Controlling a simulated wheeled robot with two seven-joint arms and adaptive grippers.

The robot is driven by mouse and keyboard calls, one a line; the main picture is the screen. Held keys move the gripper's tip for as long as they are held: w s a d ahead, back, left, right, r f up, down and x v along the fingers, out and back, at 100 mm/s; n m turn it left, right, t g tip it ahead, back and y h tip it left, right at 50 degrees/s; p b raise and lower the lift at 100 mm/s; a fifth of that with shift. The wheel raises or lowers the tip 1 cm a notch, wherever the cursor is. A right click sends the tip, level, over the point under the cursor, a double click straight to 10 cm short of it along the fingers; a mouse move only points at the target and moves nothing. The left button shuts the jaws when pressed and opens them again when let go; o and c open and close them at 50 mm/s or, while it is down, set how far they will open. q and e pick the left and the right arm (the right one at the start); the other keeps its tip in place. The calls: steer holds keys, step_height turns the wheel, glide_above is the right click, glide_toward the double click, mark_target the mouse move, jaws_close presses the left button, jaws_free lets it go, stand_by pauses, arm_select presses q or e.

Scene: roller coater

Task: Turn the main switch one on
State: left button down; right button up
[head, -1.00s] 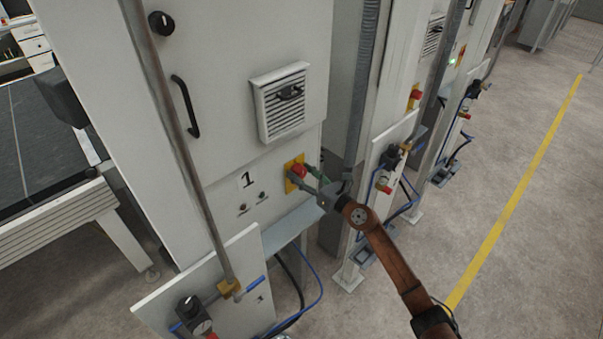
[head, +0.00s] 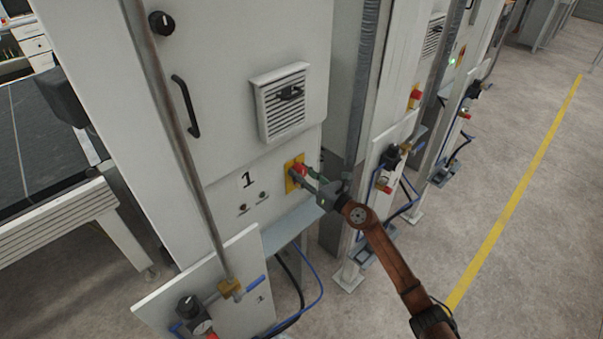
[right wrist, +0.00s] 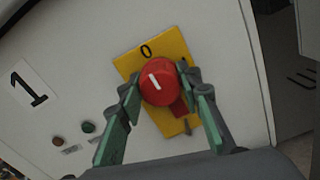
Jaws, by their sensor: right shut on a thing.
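The main switch one is a red rotary knob (head: 299,169) on a yellow plate (head: 290,184), on the cabinet front right of the label "1" (head: 248,179). In the right wrist view the knob (right wrist: 158,84) has a white mark pointing up and left, toward the "0" on the yellow plate (right wrist: 180,45). My right gripper (head: 306,175) is at the switch; in the right wrist view its green-padded fingers (right wrist: 165,90) stand on both sides of the knob, shut on it. The lower part of the plate is partly hidden. My left gripper is not in view.
A vent grille (head: 285,102) and a black door handle (head: 186,106) are above the switch. Two small buttons sit to its left. A vertical pipe (head: 180,140) runs in front of the cabinet. More cabinets with similar switches stand to the right, beside open floor (head: 490,250).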

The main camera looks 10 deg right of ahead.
steer(key=m+p, duration=0.3)
steer(key=shift+r, duration=0.15)
steer(key=m+p, duration=0.3)
steer(key=m, duration=0.2)
steer(key=shift+m+p, duration=0.35)
steer(key=shift+m, duration=0.05)
steer(key=m+p, duration=0.3)
steer(key=m, duration=0.2)
steer(key=shift+d, duration=0.1)
steer(key=shift+f+m+p, duration=0.15)
steer(key=shift+m+p, duration=0.4)
steer(key=shift+m, duration=0.45)
steer(key=shift+f+m+p, duration=0.1)
steer(key=shift+m+p, duration=0.45)
steer(key=shift+m, duration=0.45)
steer(key=o, duration=1.2)
steer(key=shift+c, duration=0.2)
